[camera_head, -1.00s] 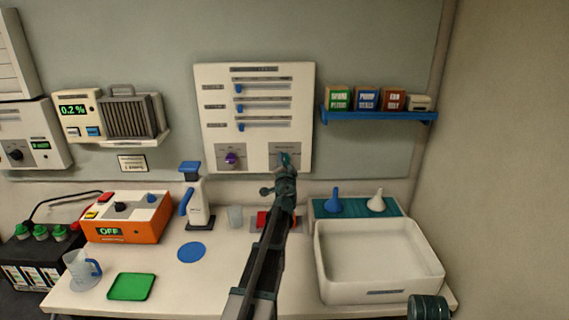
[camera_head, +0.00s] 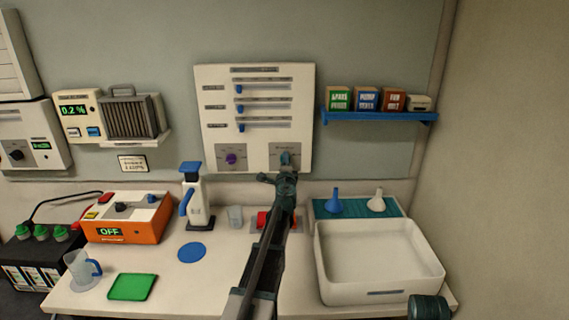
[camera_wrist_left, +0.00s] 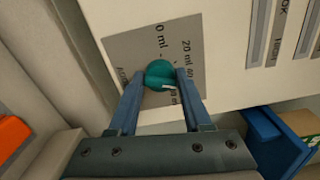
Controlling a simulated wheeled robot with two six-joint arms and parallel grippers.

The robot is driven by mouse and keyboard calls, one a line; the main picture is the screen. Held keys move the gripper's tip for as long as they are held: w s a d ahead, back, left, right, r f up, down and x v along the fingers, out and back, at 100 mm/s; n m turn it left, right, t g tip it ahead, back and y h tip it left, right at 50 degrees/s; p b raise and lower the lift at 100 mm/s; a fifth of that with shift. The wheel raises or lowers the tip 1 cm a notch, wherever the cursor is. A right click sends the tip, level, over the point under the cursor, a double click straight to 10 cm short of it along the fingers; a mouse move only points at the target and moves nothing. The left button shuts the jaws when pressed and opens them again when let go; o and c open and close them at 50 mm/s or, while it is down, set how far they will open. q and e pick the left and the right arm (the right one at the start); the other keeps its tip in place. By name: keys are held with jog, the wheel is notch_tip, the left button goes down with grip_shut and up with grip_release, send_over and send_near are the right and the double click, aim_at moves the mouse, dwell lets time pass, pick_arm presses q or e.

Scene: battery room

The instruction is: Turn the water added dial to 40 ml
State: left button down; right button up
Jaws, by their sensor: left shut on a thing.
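The white wall panel (camera_head: 208,128) carries a grey dial plate at its lower right. The teal dial (camera_wrist_left: 159,74) sits on this plate, which shows in the left wrist view (camera_wrist_left: 125,52). My left gripper (camera_wrist_left: 160,80) is shut on the dial, with one blue finger on each side. A short white mark shows on the dial's lower right edge. Labels "0 ml" and "20 ml" are readable; others are partly hidden by the right finger, so I cannot tell which value the mark meets. In the head view the left gripper (camera_head: 286,163) covers most of the dial. My right gripper is out of view.
A purple dial (camera_head: 231,159) is at the panel's lower left, below three blue sliders. A blue shelf (camera_head: 378,116) with small boxes is to the right.

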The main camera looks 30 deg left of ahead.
pick_arm(q)
jog(key=shift+m, duration=0.3)
jog(key=shift+c, duration=1.8)
grip_release()
jog(key=v, duration=1.4)
jog(key=shift+a, duration=0.1)
